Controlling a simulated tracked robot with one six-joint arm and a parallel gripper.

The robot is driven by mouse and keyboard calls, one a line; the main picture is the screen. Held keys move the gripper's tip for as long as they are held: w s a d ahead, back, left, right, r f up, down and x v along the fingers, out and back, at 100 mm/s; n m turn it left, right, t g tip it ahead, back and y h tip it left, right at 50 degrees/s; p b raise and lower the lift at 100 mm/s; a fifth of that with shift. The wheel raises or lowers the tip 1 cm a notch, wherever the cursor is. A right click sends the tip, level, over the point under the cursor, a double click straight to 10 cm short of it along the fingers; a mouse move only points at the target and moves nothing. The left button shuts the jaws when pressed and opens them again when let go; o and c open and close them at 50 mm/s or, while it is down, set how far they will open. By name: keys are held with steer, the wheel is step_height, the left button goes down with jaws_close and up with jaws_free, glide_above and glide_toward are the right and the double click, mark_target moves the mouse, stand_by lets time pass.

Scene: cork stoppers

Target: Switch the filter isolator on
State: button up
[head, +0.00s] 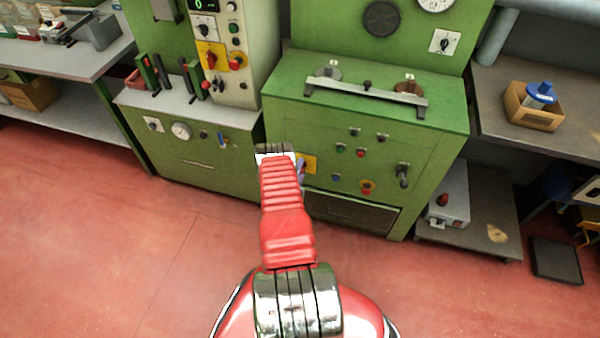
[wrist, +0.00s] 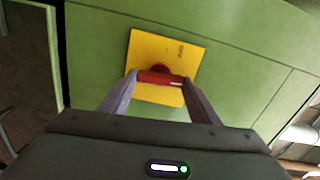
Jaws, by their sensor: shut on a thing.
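In the wrist view a red rotary handle (wrist: 160,77) sits on a yellow plate (wrist: 148,46) on a green machine front. My gripper (wrist: 160,79) has a finger at each end of the red handle and is shut on it. The handle lies roughly crosswise in that view, between the fingertips. In the head view my arm hides the handle and most of its plate; part of the yellow plate (head: 309,163) shows right of the arm. My gripper is mostly hidden there. I cannot read the plate's lettering, so I cannot tell whether this is the filter isolator.
Another red handle on a yellow plate (head: 211,56) is on the left machine's upright panel. The green cabinet (head: 430,135) carries several small buttons and a black lever (head: 402,174). A grey bench (head: 498,100) stands at right. Red floor is clear at left.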

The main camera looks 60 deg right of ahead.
steer(key=shift+s+f+m, duration=0.1)
steer(key=shift+s+m, duration=0.2)
steer(key=shift+m, duration=0.3)
steer(key=o, duration=1)
steer(key=shift+w, duration=0.2)
steer(key=shift+o, duration=0.2)
steer(key=shift+a, duration=0.15)
steer(key=s+a, duration=0.2)
steer(key=a, duration=1.1)
steer(key=shift+a, duration=0.2)
steer(key=shift+s, duration=0.1)
